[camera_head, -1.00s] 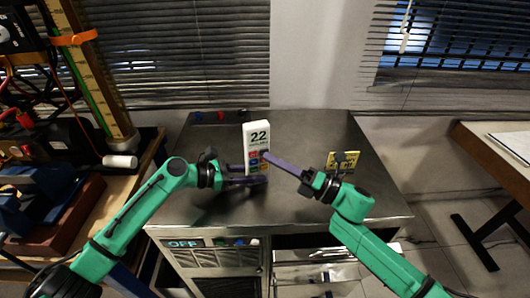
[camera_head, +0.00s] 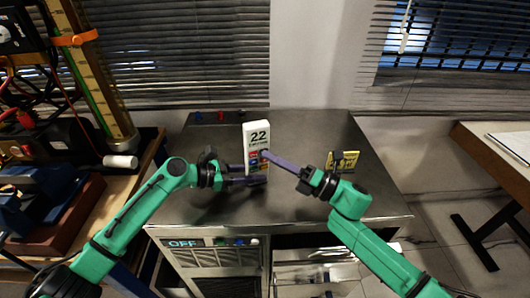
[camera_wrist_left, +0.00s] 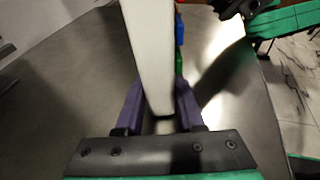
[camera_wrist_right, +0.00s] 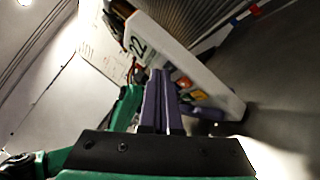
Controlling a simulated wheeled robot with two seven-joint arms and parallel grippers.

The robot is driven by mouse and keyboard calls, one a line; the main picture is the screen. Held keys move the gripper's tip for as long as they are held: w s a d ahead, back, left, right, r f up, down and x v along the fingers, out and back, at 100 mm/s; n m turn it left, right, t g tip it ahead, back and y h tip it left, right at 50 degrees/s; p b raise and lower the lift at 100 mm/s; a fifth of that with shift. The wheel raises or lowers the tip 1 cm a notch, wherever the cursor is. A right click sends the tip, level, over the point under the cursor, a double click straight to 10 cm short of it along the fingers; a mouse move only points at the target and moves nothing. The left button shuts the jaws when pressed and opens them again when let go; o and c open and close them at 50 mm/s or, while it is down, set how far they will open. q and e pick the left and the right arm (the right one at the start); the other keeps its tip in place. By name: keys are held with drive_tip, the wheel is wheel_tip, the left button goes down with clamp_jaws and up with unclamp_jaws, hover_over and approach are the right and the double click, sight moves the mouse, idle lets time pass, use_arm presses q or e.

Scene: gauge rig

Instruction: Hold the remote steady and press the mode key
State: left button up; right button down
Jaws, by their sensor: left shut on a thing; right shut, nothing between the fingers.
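The white remote (camera_head: 257,130) stands upright on the dark metal worktop, its display reading 22, with several coloured keys below. It also shows in the left wrist view (camera_wrist_left: 150,50) and the right wrist view (camera_wrist_right: 185,55). My left gripper (camera_head: 258,174) is shut on the remote's lower part, one finger on each side. My right gripper (camera_head: 264,153) is shut and empty; its fingertips are at the key area on the remote's front. They hide part of the keys, so I cannot tell which key they meet or whether they touch.
A yellow card (camera_head: 345,160) stands on the worktop (camera_head: 310,130) at the right, behind my right wrist. Red and blue pieces (camera_head: 221,115) lie at the back left edge. A cluttered bench is at the left, a table (camera_head: 500,140) at the right.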

drive_tip(key=shift+s+f, duration=0.1)
drive_tip(key=shift+s+d, duration=0.1)
drive_tip(key=shift+s, duration=0.1)
drive_tip(key=shift+s+d, duration=0.15)
drive_tip(key=shift+s, duration=0.3)
drive_tip(key=s, duration=0.1)
drive_tip(key=s+d, duration=0.1)
drive_tip(key=s, duration=0.2)
drive_tip(key=shift+s+d, duration=0.25)
drive_tip(key=shift+s, duration=0.15)
use_arm(q)
drive_tip(key=o, duration=1.1)
drive_tip(key=shift+c, duration=0.2)
